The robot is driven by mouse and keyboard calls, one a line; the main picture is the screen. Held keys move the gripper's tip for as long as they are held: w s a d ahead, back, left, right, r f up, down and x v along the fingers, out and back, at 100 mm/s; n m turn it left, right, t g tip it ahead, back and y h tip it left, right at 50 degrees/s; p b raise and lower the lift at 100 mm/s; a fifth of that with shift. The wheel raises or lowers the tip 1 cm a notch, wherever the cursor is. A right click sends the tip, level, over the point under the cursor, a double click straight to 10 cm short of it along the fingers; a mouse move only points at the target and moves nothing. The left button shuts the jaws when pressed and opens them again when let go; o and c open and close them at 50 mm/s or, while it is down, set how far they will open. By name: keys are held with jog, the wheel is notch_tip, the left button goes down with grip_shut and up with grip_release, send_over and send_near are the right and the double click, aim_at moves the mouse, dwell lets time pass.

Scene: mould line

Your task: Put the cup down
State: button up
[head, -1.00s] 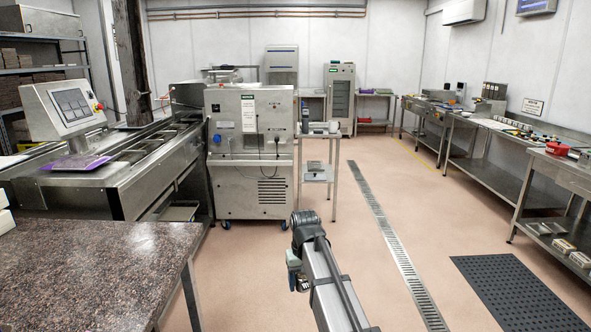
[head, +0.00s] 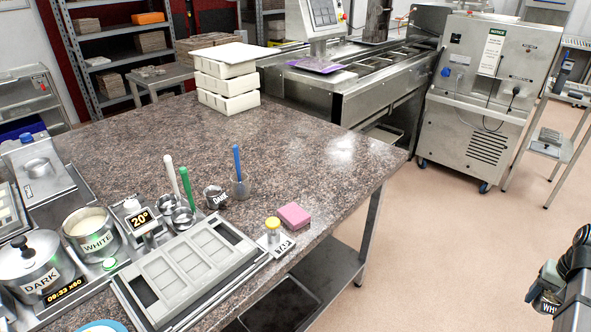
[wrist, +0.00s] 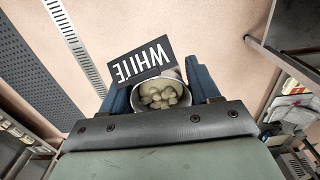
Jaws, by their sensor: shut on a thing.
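The cup (wrist: 158,97) is a small metal one, holding pale round pieces, with a black "WHITE" label (wrist: 143,61) beside its rim. My gripper (wrist: 160,90) is shut on it, one blue finger on each side, over the floor. In the head view my gripper (head: 543,284) is at the lower right, well right of the granite table; part of the label shows there and the cup itself is mostly hidden. Another small cup labelled "DARK" (head: 215,196) stands on the table.
The granite table (head: 130,135) has clear room at its middle and right. White moulds (head: 228,85) are stacked behind.

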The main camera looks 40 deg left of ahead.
jog(key=w+a+r+n, duration=0.1)
jog(key=w+a+r, duration=0.1)
jog(key=a, duration=0.7)
jog(key=w+a+r+n, duration=0.2)
jog(key=w+a, duration=0.1)
jog(key=a, duration=0.6)
jog(key=w+a+r+n, duration=0.1)
jog(key=w+a+r, duration=0.1)
jog(key=a, duration=0.7)
jog(key=s+a+r+n, duration=0.2)
jog(key=a+r, duration=0.1)
jog(key=a, duration=1)
jog(key=s+a+r+n, duration=0.2)
jog(key=a, duration=1.1)
notch_tip(320, 180, up, 11)
jog(key=n, duration=0.7)
send_over(200, 193)
notch_tip(200, 193, down, 17)
jog(key=shift+d+f, duration=0.1)
jog(key=shift+f, duration=0.15)
jog(key=o, duration=1.1)
